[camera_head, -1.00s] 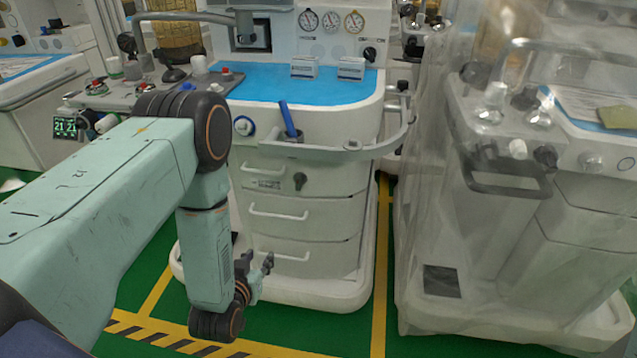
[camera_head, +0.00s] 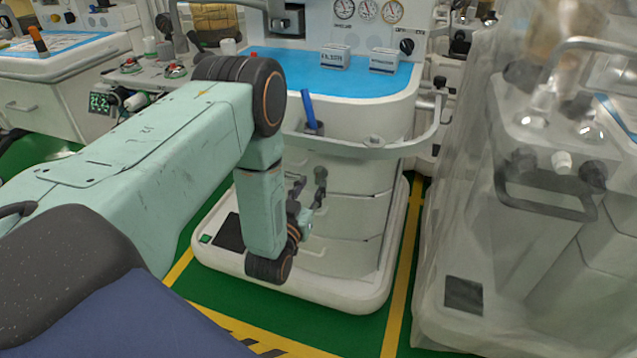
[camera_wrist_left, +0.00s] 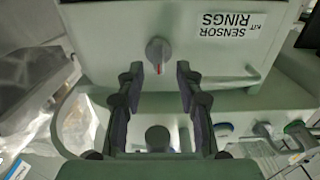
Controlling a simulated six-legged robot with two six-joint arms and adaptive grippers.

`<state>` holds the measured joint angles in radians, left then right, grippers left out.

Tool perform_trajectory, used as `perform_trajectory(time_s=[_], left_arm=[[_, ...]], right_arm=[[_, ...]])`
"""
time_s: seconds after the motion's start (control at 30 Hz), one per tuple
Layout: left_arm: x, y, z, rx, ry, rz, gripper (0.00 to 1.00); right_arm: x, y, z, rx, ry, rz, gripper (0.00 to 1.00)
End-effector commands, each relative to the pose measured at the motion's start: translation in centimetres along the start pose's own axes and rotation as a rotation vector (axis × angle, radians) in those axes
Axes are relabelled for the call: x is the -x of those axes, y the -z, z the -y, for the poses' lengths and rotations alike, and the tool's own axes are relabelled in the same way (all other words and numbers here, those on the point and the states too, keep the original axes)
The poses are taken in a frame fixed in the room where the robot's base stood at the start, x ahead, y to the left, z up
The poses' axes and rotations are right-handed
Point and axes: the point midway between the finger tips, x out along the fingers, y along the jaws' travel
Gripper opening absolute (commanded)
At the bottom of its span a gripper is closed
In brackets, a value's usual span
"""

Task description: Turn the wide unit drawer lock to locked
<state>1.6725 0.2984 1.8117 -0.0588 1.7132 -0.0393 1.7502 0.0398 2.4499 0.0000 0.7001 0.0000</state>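The wide unit (camera_head: 350,255) is the pale drawer cart with the blue top, in the middle of the head view. Its drawer lock (camera_wrist_left: 158,50) is a round grey knob with a red mark, on a drawer front in the left wrist view. The mark sits at the knob's lower side in that picture. My left gripper (camera_head: 309,182) is in front of the upper drawers. In the left wrist view its open fingers (camera_wrist_left: 158,76) line up either side of the knob, apparently without touching. In the head view the lock is hidden or merges with the dark fingers. My right gripper is out of view.
A rail (camera_head: 375,150) curves around the unit's front above the drawers, holding a blue stick (camera_head: 309,108). A plastic-covered cart (camera_head: 540,250) stands to the right. A drawer label (camera_wrist_left: 233,20) reads upside down beside the lock. Green floor with yellow lines lies in front.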

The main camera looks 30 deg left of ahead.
Motion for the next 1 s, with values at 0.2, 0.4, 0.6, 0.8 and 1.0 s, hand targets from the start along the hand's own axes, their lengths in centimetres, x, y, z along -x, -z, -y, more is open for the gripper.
perform_trajectory(time_s=[0.2, 0.4, 0.6, 0.8, 1.0], left_arm=[[-2.9, -0.1, -0.3, 0.0, -0.002, -0.002, 0.36], [-3.8, 0.0, -0.5, 0.0, -0.002, 0.0, 0.36], [-3.9, 0.1, -0.6, 0.0, -0.003, 0.0, 0.35], [-3.8, 0.0, -0.6, 0.0, -0.003, 0.001, 0.18], [-3.8, 0.0, -0.6, 0.0, -0.003, 0.001, 0.01]], right_arm=[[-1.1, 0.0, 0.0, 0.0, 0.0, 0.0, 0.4], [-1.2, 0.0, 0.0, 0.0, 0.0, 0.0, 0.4], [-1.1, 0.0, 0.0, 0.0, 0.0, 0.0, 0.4], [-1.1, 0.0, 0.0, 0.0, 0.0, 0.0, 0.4], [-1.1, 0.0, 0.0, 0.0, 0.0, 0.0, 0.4]])
